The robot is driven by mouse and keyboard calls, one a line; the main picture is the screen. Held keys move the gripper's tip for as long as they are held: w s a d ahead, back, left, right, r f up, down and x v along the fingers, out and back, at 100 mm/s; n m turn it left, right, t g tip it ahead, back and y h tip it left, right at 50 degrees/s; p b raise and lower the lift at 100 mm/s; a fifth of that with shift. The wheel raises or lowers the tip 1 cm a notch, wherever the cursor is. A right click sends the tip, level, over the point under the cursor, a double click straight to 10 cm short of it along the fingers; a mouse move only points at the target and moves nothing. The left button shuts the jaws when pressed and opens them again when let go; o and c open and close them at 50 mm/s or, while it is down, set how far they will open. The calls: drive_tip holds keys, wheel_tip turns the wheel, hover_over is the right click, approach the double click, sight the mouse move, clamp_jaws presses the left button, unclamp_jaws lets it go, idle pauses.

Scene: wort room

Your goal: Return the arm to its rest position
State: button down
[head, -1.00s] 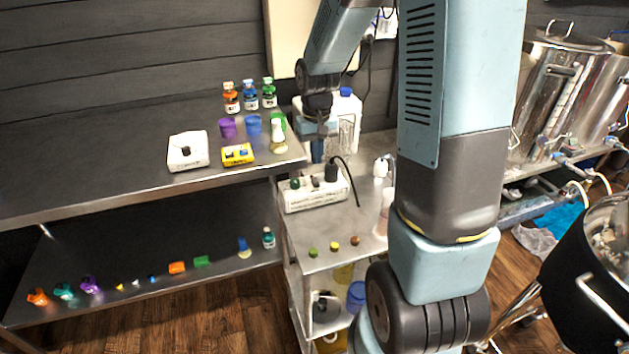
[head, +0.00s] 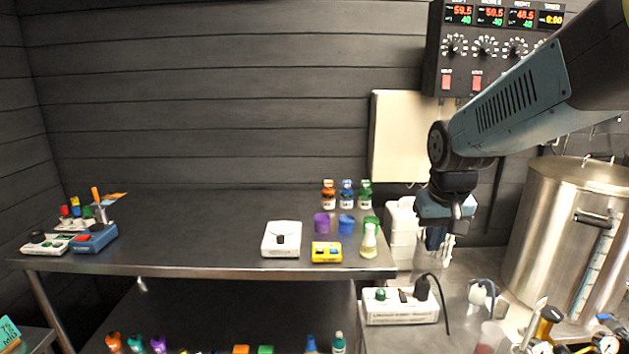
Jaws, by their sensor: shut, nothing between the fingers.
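My gripper (head: 436,238) hangs from the blue-grey arm at the right of the head view, fingers pointing down. It is shut with nothing seen in it. It appears in front of a white jug (head: 402,225), above the low steel cart (head: 465,290) and just right of the long steel table. The arm's upper link comes in from the upper right. How far the gripper is from the jug is hard to tell.
The steel table (head: 200,262) carries a white scale (head: 282,239), a yellow device (head: 326,252), a flask (head: 368,241), coloured cups and bottles. A white box with knobs (head: 400,305) sits on the cart. A steel kettle (head: 565,230) stands right; a control panel (head: 490,50) hangs above.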

drive_tip(key=s+r+t, duration=0.2)
drive_tip(key=s+r, duration=0.4)
drive_tip(key=s, duration=0.5)
drive_tip(key=shift+s+r+t, duration=0.2)
drive_tip(key=shift+s+t, duration=0.1)
drive_tip(key=shift+s, duration=0.05)
